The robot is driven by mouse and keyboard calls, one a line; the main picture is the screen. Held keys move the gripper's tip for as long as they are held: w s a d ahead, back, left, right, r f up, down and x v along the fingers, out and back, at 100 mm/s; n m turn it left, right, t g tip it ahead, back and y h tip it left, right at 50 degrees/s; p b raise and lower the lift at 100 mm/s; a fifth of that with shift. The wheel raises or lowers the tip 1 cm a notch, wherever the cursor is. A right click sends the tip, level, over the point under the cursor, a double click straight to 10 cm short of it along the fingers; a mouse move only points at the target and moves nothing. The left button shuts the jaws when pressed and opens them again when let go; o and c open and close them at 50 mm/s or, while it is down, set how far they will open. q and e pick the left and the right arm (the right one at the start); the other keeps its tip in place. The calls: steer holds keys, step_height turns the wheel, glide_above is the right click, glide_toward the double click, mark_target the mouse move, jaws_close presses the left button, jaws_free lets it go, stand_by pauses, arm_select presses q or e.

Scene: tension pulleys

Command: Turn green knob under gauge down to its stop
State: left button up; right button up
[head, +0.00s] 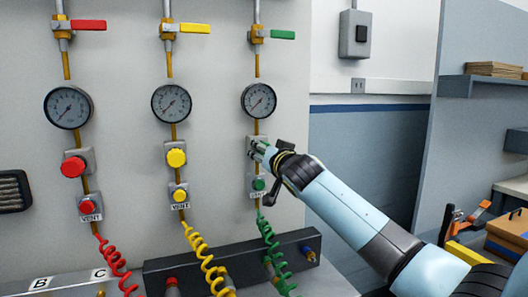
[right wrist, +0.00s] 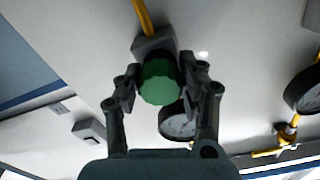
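The green knob (right wrist: 161,82) is a ribbed round knob on a grey body on the panel, in the green line under its gauge (head: 259,100). In the head view my right gripper (head: 259,148) reaches the panel there and mostly covers the knob. In the right wrist view the two fingers of my right gripper (right wrist: 161,76) stand on either side of the knob, close against its edges, and look shut on it. The gauge also shows in the right wrist view (right wrist: 177,122), partly behind the knob and finger. Its reading is too small to tell. My left gripper is not in view.
A smaller green vent knob (head: 258,184) sits just below my right gripper. Yellow (head: 176,157) and red (head: 73,167) knobs sit to the left under their own gauges. A coiled green hose (head: 270,245) hangs below. A shelf (head: 485,86) stands at the far right.

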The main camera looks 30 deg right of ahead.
steer(key=c, duration=0.4)
steer(key=n+p, duration=0.1)
steer(key=n, duration=0.2)
steer(key=shift+r+n+p, duration=0.1)
steer(key=shift+n+p, duration=0.35)
steer(key=shift+n, duration=1.55)
